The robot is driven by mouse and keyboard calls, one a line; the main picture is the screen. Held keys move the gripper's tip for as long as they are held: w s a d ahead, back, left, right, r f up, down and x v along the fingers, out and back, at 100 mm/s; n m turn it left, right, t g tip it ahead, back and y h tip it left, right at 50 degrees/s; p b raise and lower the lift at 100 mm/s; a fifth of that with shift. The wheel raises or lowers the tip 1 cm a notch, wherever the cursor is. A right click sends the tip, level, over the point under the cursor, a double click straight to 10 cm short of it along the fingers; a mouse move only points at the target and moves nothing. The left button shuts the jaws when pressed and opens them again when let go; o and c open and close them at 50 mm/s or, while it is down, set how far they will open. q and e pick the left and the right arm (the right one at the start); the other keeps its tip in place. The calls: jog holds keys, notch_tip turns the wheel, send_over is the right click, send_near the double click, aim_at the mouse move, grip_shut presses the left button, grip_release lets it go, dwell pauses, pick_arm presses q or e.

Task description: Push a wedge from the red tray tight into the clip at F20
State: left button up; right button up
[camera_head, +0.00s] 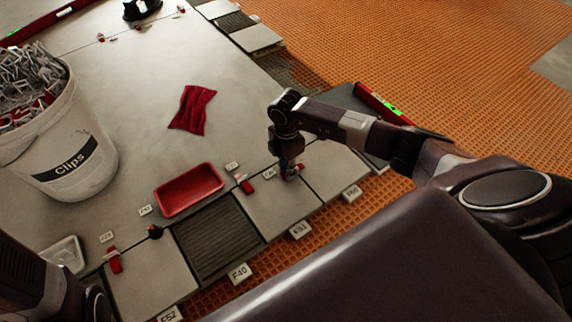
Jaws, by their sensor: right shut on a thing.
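My right gripper (289,175) points down at the tile joint beside a small label (269,174), which seems to read F20. It is shut on a small red wedge (299,167) at tile level. The fingers hide most of the clip there, so I cannot tell how far the wedge sits in it. The red tray (159,202) lies on the grey floor left of the gripper and looks empty. My left arm shows at the lower left; its fingertips are out of sight.
Another red wedge (246,185) sits at a joint just left of the gripper, and one (115,262) at the lower left. A white Clips bucket (95,165) stands at left. A red cloth (194,108) lies on the clear floor. A green-lit level (380,102) is at right.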

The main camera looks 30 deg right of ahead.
jog(key=shift+w+d, duration=0.1)
jog(key=shift+d, duration=0.1)
jog(key=o, duration=0.9)
jog(key=shift+a, duration=0.1)
jog(key=shift+r, duration=0.15)
notch_tip(320, 180, up, 12)
jog(key=shift+f, duration=0.1)
